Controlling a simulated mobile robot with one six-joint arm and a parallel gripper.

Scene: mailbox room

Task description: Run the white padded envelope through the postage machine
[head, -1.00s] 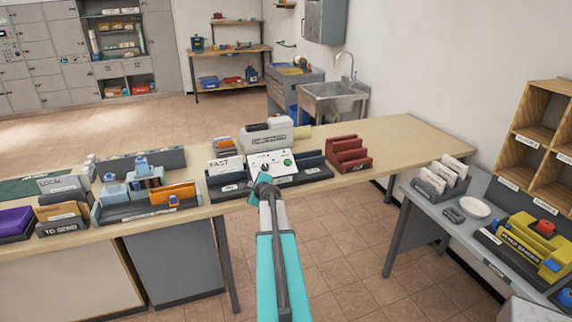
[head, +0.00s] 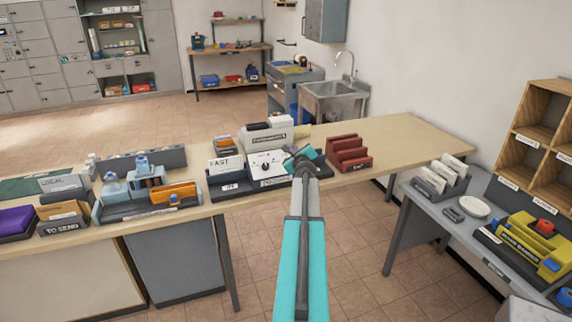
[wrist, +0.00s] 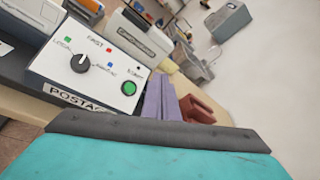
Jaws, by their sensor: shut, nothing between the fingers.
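The postage machine (head: 266,164) stands on the wooden counter, a white sloped panel on a dark base. The wrist view shows its black dial (wrist: 80,63) with LOCAL, FAST and a third label around it, and a green button (wrist: 129,88). My gripper (head: 303,157) is shut and empty at the panel's right side, hiding the button in the head view. In the wrist view my closed fingers (wrist: 160,100) are just right of the button; I cannot tell whether they touch anything. I cannot pick out the white padded envelope for certain.
Left of the machine is a FAST holder (head: 226,165); right is a red stepped rack (head: 348,154). A grey-white labelled box (head: 268,139) stands behind. A blue-grey tray (head: 150,207) and TO SEND holder (head: 62,224) are further left. The counter's right end is clear.

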